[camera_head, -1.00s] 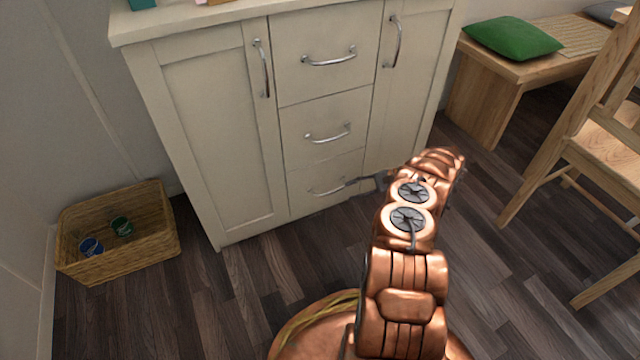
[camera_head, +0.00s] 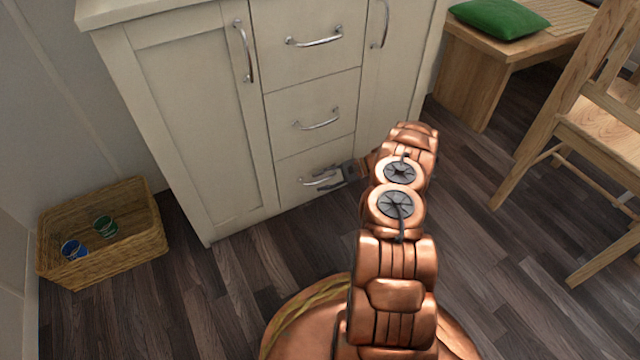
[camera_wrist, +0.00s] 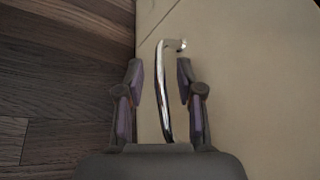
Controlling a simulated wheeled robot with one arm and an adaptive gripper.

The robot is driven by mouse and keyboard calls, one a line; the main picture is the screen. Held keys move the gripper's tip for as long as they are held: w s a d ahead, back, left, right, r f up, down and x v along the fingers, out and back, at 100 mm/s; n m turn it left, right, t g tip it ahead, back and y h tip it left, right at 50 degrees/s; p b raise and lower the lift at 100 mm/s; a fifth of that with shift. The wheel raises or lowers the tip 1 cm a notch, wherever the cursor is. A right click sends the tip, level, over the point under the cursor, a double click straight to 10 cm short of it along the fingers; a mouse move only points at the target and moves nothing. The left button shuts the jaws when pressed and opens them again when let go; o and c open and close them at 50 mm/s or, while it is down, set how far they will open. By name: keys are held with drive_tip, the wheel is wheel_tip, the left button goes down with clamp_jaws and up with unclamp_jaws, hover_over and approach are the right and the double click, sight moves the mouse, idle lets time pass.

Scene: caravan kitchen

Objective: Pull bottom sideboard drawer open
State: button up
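The cream sideboard (camera_head: 215,120) has a middle column of three drawers. The bottom drawer (camera_head: 300,165) looks shut, with a curved metal handle (camera_head: 318,180) on its front. My gripper (camera_head: 322,180) is at this handle, reaching in from the right. In the wrist view my gripper (camera_wrist: 160,75) is open, with one finger on each side of the handle (camera_wrist: 163,90). A gap shows between the handle and each fingertip. The handle's near end is hidden by the gripper body.
A wicker basket (camera_head: 140,240) with two small cups stands on the floor at left. A wooden bench (camera_head: 470,75) with a green cushion (camera_head: 498,20) and a wooden chair (camera_head: 590,125) are at right. Dark floor in front of the sideboard is clear.

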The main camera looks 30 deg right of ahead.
drive_tip(key=shift+w+a+f, duration=0.1)
drive_tip(key=shift+w+a, duration=0.05)
drive_tip(key=shift+a, duration=0.2)
drive_tip(key=shift+c, duration=0.5)
clamp_jaws()
